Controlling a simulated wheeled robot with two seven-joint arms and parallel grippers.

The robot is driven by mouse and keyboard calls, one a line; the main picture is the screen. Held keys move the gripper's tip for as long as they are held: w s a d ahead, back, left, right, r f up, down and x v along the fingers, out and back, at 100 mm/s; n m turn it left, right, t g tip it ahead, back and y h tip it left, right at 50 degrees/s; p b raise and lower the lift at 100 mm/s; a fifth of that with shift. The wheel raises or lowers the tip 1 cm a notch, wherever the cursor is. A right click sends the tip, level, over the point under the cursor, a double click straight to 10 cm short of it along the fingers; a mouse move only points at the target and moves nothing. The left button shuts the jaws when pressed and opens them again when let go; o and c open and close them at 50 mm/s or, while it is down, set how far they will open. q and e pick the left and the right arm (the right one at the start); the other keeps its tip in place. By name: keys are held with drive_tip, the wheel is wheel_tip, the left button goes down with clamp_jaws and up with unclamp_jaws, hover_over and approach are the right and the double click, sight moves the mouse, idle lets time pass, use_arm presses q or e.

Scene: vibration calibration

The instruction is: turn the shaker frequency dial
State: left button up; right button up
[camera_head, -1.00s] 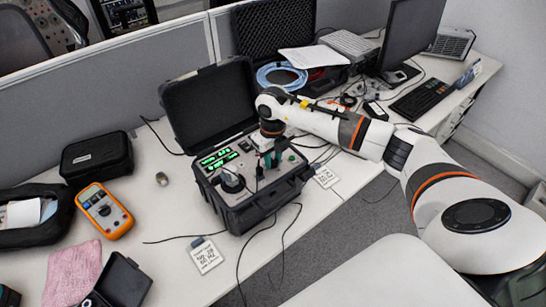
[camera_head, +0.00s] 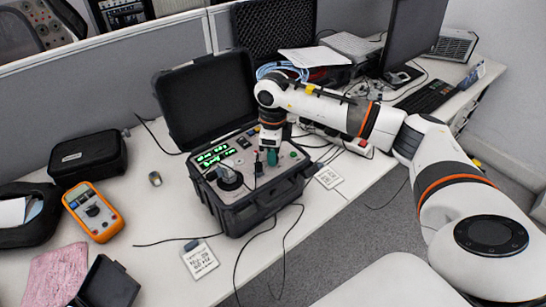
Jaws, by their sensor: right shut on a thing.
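The shaker (camera_head: 246,205) is a black open case with a control panel, green lit readouts (camera_head: 213,156) and a round black mount (camera_head: 229,179) on the panel's left. Its lid (camera_head: 205,97) stands open at the back. My right gripper (camera_head: 271,157) points down at the right part of the panel. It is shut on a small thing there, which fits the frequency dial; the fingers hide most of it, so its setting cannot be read. My left gripper is not in view.
An orange multimeter (camera_head: 94,211), a black pouch (camera_head: 88,157) and a pink cloth (camera_head: 54,274) lie left of the shaker. Loose cables run around the case. A white printed card (camera_head: 200,261) lies in front. A monitor (camera_head: 412,40) and keyboard (camera_head: 427,97) stand at the right.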

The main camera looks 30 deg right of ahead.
drive_tip(key=shift+n+b, duration=0.3)
drive_tip(key=shift+n, duration=0.2)
drive_tip(key=shift+r, duration=0.1)
drive_tip(key=o, duration=1)
wheel_tip(320, 180, up, 12)
drive_tip(key=shift+f+b, duration=0.1)
drive_tip(key=shift+b, duration=0.9)
